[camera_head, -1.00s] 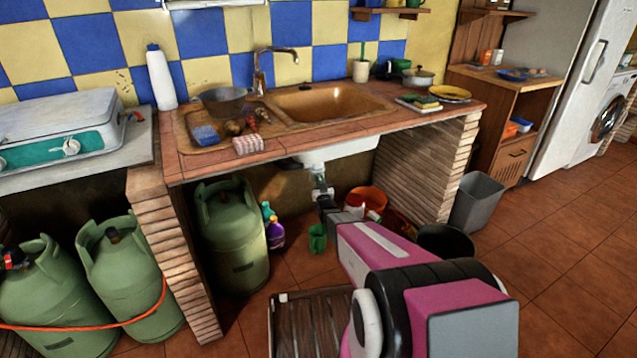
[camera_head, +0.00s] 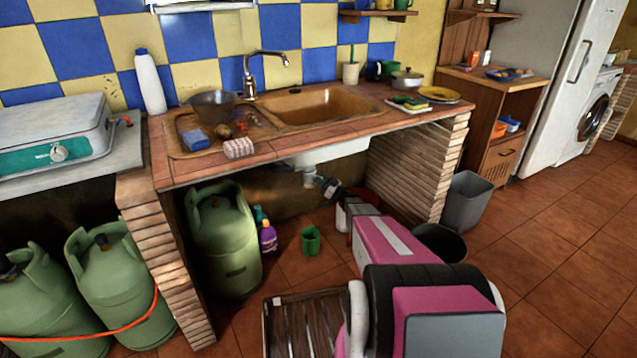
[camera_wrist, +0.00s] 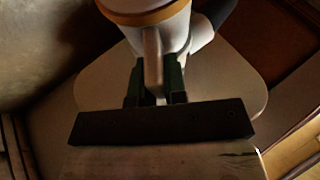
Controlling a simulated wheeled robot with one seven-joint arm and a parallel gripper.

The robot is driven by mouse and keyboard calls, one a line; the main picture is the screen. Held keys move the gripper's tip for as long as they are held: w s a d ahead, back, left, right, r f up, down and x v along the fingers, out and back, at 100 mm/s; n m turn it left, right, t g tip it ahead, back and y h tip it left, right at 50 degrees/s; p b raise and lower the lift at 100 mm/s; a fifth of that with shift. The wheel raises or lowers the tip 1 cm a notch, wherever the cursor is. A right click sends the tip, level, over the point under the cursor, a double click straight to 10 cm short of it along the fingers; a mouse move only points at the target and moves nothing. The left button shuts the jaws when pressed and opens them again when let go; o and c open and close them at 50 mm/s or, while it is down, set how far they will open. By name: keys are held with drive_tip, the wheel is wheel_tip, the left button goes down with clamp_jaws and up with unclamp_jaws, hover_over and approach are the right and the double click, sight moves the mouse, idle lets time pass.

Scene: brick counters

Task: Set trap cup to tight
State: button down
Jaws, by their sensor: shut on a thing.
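The trap cup (camera_wrist: 150,40) hangs under the sink and fills the top middle of the wrist view. It is pale, with an orange-brown ring near the top and a narrow tab pointing down. My gripper (camera_wrist: 155,85) is shut on this tab, with a dark finger on each side. In the head view my gripper (camera_head: 328,187) is small and dark below the sink (camera_head: 318,105), by the white drain piece (camera_head: 309,175). The cup's setting cannot be read.
A green gas cylinder (camera_head: 222,240) and a purple bottle (camera_head: 268,237) stand left under the counter.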

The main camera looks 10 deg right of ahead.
drive_tip(key=shift+w+d+n+g+y, duration=0.25)
drive_tip(key=shift+n+g+y, duration=0.15)
drive_tip(key=shift+g+y, duration=0.15)
drive_tip(key=c, duration=1.2)
unclamp_jaws()
drive_tip(key=shift+o, duration=0.2)
drive_tip(key=v, duration=1)
drive_tip(key=shift+d+f, duration=0.2)
drive_tip(key=shift+d, duration=0.1)
drive_tip(key=shift+s+r+g, duration=0.1)
drive_tip(key=shift+g, duration=0.15)
